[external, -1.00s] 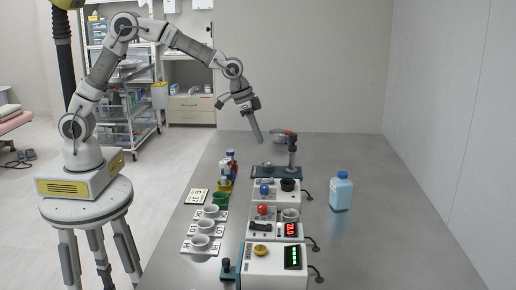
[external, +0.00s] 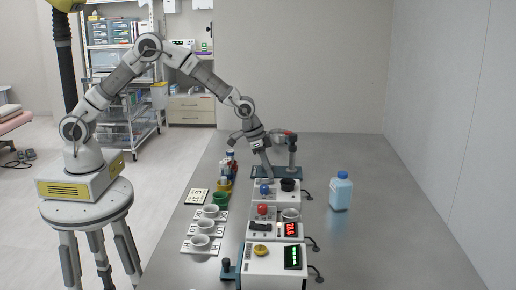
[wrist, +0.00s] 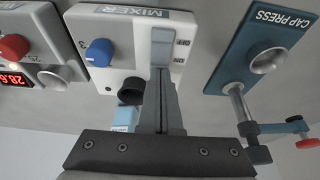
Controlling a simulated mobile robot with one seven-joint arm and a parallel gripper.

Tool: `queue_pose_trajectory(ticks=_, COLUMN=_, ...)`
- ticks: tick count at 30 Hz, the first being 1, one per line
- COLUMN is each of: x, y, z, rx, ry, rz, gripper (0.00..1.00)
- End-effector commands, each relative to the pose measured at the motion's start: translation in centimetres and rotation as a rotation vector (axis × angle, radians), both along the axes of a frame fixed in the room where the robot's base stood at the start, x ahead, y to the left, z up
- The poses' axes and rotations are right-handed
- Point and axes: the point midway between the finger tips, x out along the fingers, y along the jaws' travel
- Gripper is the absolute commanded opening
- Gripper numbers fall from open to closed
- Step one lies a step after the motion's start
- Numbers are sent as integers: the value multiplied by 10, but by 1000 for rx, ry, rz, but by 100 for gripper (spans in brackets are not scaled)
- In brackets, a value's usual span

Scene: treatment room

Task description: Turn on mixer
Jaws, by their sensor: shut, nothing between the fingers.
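The mixer (wrist: 143,40) is a white box with a "MIXER" label, a blue knob (wrist: 99,52) and a grey switch (wrist: 162,48) marked OFF and ON. In the external view the mixer (external: 273,196) stands on the table in a row of devices. My gripper (wrist: 161,75) is shut and empty, its fingers pointing at the mixer face beside the ON mark. In the external view my gripper (external: 268,178) is just over the mixer's far side. I cannot tell whether the fingertips touch the switch, and they hide its lower end.
A device with a red knob (external: 263,210) stands on the near side. A blue bottle (external: 341,192) is to the right. The table's right side is mostly clear.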

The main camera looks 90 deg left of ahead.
Motion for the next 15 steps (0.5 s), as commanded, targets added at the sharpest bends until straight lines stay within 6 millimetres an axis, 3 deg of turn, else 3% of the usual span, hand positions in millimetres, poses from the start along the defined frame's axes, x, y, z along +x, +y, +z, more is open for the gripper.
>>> queue_pose_trajectory(ticks=9, x=5, y=0, z=-12, rx=-1, ry=1, rz=0, gripper=0)
queue_pose_trajectory(ticks=15, x=3, y=0, z=-8, rx=-1, ry=2, rz=0, gripper=0)
